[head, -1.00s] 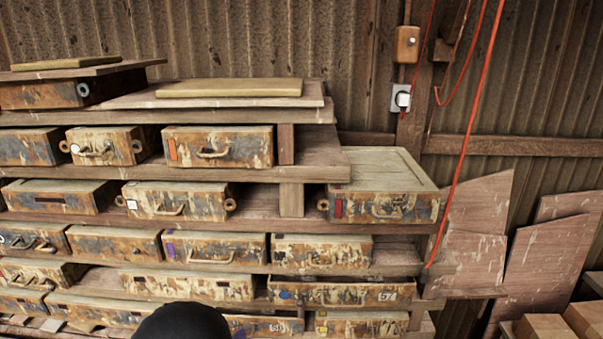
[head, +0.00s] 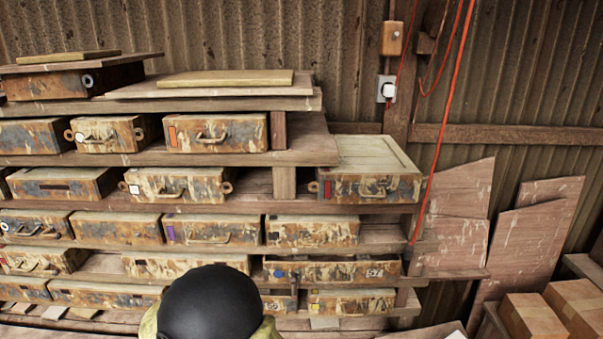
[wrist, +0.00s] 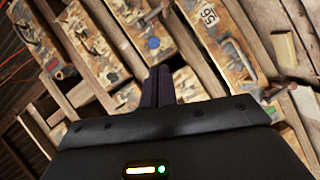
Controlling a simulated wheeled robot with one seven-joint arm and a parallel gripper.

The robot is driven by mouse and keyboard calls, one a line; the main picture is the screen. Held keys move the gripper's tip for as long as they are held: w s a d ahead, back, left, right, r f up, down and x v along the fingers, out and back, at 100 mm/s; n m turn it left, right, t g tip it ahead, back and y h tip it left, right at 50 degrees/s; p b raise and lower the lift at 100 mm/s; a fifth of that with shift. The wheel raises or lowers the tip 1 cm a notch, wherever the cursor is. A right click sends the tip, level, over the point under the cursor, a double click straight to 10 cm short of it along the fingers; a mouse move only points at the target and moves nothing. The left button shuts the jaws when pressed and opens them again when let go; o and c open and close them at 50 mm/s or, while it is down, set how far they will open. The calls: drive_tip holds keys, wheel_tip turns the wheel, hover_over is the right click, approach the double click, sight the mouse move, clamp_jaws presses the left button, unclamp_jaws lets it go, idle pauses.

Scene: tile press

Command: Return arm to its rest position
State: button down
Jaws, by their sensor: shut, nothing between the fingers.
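My gripper (wrist: 160,86) shows in the wrist view as two dark fingers held together, with nothing between them. It points toward the shelving and its worn metal cases, and the wrist picture is tilted. In the head view, a black rounded part of my arm (head: 211,303) with yellowish sides stands at the bottom, in front of the lower shelves. It hides part of the lowest cases. I cannot make out the fingers clearly in the head view.
A wooden shelf rack (head: 310,150) holds several rusty cases. A case with a blue dot (head: 335,269) sits low, right of my arm; it also shows in the wrist view (wrist: 150,42). Cardboard boxes (head: 533,316) are at lower right. A red cable (head: 447,120) hangs before the wall.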

drive_tip(key=w+d+r+m+g+y, duration=0.25)
drive_tip(key=w+d+y, duration=0.45)
drive_tip(key=d, duration=0.4)
drive_tip(key=s+d+f+m+g, duration=0.2)
drive_tip(key=s+d+m+g, duration=0.1)
drive_tip(key=s+d, duration=0.6)
drive_tip(key=s+d+f+m+g, duration=0.1)
drive_tip(key=s+d+m+g, duration=0.2)
drive_tip(key=s+d+g, duration=0.3)
drive_tip(key=s+d, duration=0.3)
drive_tip(key=s, duration=0.1)
drive_tip(key=shift+s+f+b, duration=0.3)
drive_tip(key=shift+s+f, duration=0.05)
